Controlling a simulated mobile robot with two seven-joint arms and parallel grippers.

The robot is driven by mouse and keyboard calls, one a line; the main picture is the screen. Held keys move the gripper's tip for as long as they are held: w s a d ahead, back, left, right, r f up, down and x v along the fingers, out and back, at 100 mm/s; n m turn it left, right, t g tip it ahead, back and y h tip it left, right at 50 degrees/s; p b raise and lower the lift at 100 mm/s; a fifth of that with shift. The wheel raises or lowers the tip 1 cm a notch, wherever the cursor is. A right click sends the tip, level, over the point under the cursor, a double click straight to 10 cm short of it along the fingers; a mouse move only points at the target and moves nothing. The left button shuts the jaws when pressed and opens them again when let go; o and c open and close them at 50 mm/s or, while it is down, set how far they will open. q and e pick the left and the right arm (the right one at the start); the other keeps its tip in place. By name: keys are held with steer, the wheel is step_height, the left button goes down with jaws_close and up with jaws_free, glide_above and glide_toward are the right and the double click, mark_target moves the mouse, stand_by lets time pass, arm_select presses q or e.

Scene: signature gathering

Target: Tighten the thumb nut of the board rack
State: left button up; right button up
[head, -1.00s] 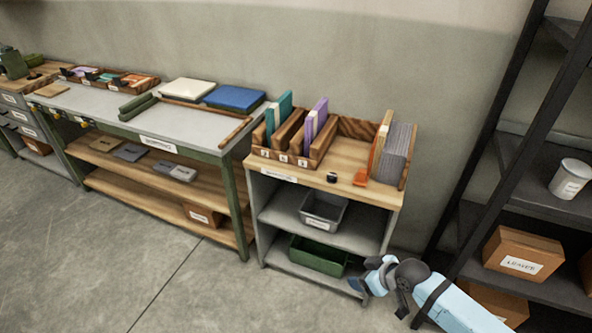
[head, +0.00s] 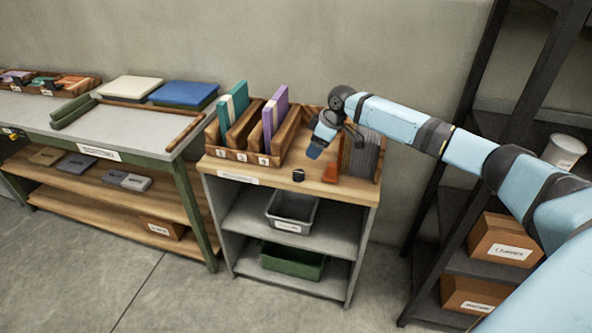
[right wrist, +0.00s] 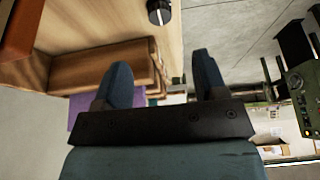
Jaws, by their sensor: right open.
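A wooden rack (head: 240,156) with numbered slots stands on the small bench, holding teal and purple boards. A small black knob with a pale mark, perhaps the thumb nut (head: 298,174), sits on the bench top in front of the rack, apart from it. The knob also shows at the top edge of the right wrist view (right wrist: 158,12). My right gripper (head: 316,146) hangs above the right part of the bench, behind and above the knob. In the right wrist view its two blue fingers (right wrist: 163,78) are spread and empty. My left gripper is not in view.
An orange piece (head: 331,172) and upright grey boards (head: 362,156) stand right of the knob, partly hidden by my right arm. Bins (head: 292,207) sit on shelves below. A dark shelf unit (head: 440,215) stands at the right. The bench's front strip is mostly clear.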

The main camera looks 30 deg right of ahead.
mark_target(300, 172)
steer(key=x, duration=1)
steer(key=shift+f+b, duration=0.1)
steer(key=shift+b, duration=0.2)
steer(key=shift+w+a+f, duration=0.1)
steer(key=shift+w+f, duration=0.15)
steer(key=shift+f, duration=0.45)
steer(key=shift+c, duration=0.4)
